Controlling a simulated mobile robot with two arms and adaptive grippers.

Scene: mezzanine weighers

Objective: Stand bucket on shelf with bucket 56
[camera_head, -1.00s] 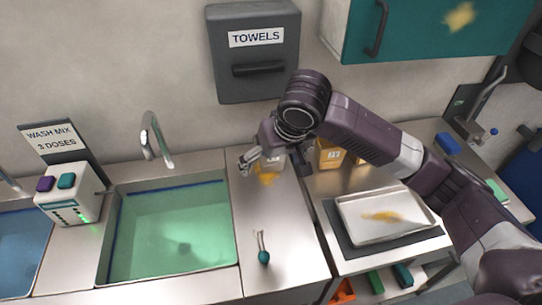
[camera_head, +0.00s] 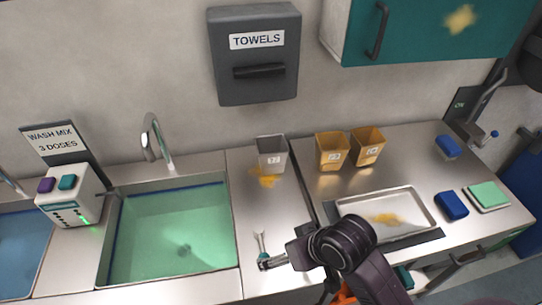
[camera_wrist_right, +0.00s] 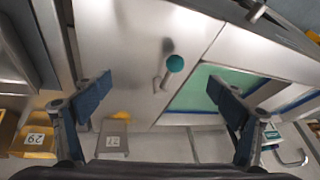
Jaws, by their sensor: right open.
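A grey bucket (camera_head: 272,154) with a small number label stands upright on the steel counter right of the green sink. It also shows in the right wrist view (camera_wrist_right: 112,138). Two orange-yellow buckets (camera_head: 331,150) (camera_head: 368,146) stand side by side to its right; one shows in the wrist view (camera_wrist_right: 36,138). The labels are too small to read surely, and I cannot make out a 56 or its shelf. My right gripper (camera_wrist_right: 160,90) is open and empty, near the counter's front, away from the buckets. My left gripper is not in view.
Yellow powder (camera_head: 267,176) is spilled before the grey bucket. A metal tray (camera_head: 398,198), blue sponges (camera_head: 451,205) and a teal cabinet (camera_head: 430,28) are at right. The green sink (camera_head: 165,235) lies left.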

